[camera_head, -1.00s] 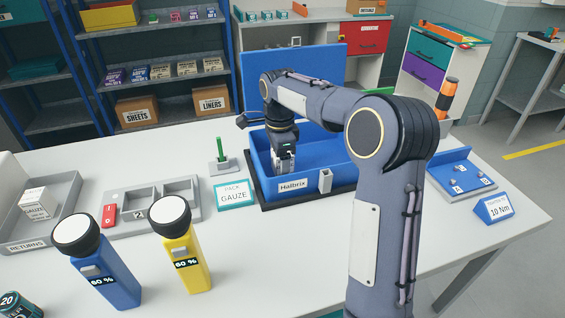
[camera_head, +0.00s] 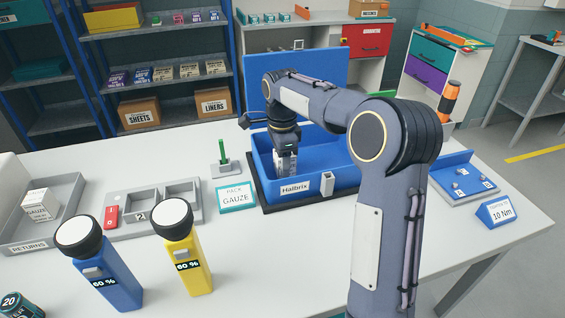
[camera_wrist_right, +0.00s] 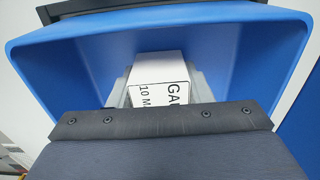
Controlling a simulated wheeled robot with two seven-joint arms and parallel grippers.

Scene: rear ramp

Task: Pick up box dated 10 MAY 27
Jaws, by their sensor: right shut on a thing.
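A white gauze box (camera_wrist_right: 160,85) shows in the right wrist view, its label reading "GAU" and "10 M" before the rest is cut off by my gripper body. It is between the grey fingers of my right gripper (camera_head: 286,170), which is shut on it. The gripper points down inside the blue bin (camera_head: 325,188) marked Halbrix. In the head view the box is small and mostly hidden by the fingers. I cannot tell whether it touches the bin floor. My left gripper is not in view.
The bin's raised blue lid (camera_head: 325,75) stands behind my arm. A PACK GAUZE sign (camera_head: 236,197) is left of the bin. A returns tray (camera_head: 68,190) holds another gauze box (camera_head: 40,204).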

